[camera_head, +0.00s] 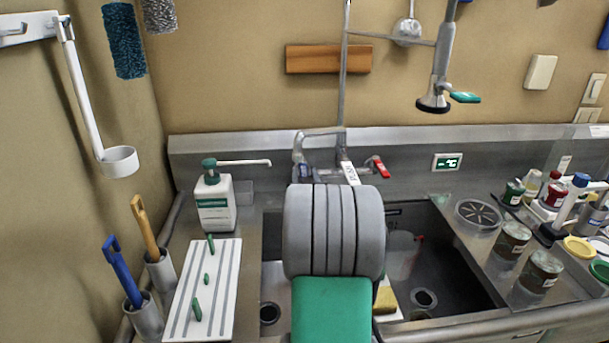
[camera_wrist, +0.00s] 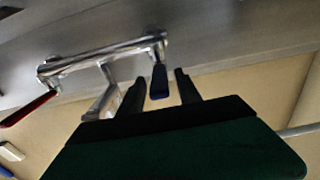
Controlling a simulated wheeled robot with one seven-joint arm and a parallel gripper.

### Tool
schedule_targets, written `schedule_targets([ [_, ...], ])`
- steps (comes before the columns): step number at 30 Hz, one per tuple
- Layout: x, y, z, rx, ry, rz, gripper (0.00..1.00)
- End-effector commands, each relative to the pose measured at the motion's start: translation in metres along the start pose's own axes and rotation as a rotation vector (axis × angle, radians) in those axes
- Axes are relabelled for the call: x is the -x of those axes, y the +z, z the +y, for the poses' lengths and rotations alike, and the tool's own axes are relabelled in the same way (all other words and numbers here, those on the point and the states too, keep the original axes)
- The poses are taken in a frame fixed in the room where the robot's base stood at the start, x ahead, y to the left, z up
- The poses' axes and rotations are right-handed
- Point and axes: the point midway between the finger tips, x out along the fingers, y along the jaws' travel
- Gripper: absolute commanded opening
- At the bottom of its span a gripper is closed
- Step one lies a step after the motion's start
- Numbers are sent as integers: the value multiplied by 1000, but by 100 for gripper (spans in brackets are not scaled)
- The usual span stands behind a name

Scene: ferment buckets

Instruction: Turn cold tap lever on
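The steel tap (camera_wrist: 105,52) is on the wall behind the sink, and the wrist view shows it upside down. Its blue lever (camera_wrist: 159,82), the cold one by its colour, appears between the two dark fingers of my gripper (camera_wrist: 160,90). The fingers are apart, with a gap visible on each side of the lever. I cannot tell how deep the lever sits between them. The red lever (camera_wrist: 28,108) is at the left of the wrist view and also shows in the head view (camera_head: 381,167). My arm hides the fingers and part of the tap in the head view.
The sink (camera_head: 455,255) lies beneath my arm. A white soap bottle (camera_head: 214,205) stands left of the tap. A spray head (camera_head: 434,100) hangs above on the right. Jars (camera_head: 512,240) stand on the right counter.

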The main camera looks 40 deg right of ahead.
Motion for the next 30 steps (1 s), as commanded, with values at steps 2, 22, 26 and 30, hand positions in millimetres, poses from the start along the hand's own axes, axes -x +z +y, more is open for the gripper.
schedule_targets([
  [2, 0, 0, 0, 0, 0, 0, 33],
  [22, 0, 0, 0, 0, 0, 0, 0],
  [26, 0, 0, 0, 0, 0, 0, 0],
  [30, 0, 0, 0, 0, 0, 0, 0],
])
